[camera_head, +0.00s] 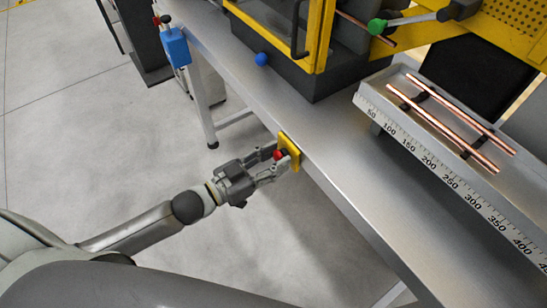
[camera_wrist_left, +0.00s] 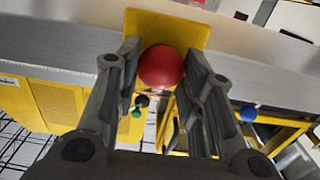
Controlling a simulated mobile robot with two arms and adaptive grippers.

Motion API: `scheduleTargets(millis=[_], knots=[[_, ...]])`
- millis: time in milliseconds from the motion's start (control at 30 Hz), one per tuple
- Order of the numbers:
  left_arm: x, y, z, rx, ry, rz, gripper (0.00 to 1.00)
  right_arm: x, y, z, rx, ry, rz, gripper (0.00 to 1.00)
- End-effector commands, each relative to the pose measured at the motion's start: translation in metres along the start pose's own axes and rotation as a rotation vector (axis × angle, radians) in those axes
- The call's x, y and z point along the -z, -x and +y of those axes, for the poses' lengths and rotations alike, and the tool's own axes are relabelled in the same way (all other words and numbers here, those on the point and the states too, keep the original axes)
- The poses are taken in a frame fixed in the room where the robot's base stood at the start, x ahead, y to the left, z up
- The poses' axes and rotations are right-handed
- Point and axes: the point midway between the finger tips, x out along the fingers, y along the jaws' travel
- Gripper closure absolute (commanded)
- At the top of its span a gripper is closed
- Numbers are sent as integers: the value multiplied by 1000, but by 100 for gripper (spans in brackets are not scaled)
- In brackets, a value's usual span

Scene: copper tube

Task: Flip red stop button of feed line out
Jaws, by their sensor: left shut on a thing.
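The red stop button (camera_head: 278,154) sits on a yellow plate (camera_head: 289,147) at the front edge of the grey table. My left gripper (camera_head: 273,165) reaches it from the left and is shut on the button. In the left wrist view the round red button (camera_wrist_left: 161,67) lies between the two fingers of my left gripper (camera_wrist_left: 165,85), with the yellow plate (camera_wrist_left: 166,20) behind it. My right gripper is in neither view.
A grey metal table (camera_head: 330,150) runs diagonally. A tray with a ruler scale (camera_head: 440,173) holds copper tubes (camera_head: 455,135). A yellow-framed machine (camera_head: 320,35) stands at the back, with a blue knob (camera_head: 261,59) and a green knob (camera_head: 377,26). A blue box (camera_head: 176,47) hangs at the table's far corner.

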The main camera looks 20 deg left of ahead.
Motion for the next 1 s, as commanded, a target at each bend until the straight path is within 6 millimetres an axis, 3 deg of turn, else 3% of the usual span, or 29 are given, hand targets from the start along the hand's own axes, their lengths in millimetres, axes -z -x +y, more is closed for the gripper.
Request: scheduleTargets(millis=[300,567,600,733,1000], knots=[[1,12,0,0,2,-4,100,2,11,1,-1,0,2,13],[-1,14,0,0,0,-2,100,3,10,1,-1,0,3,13],[-1,14,0,0,0,-3,59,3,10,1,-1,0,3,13],[-1,14,0,0,0,-2,43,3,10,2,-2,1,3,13],[0,13,0,0,0,0,43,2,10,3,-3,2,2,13]])
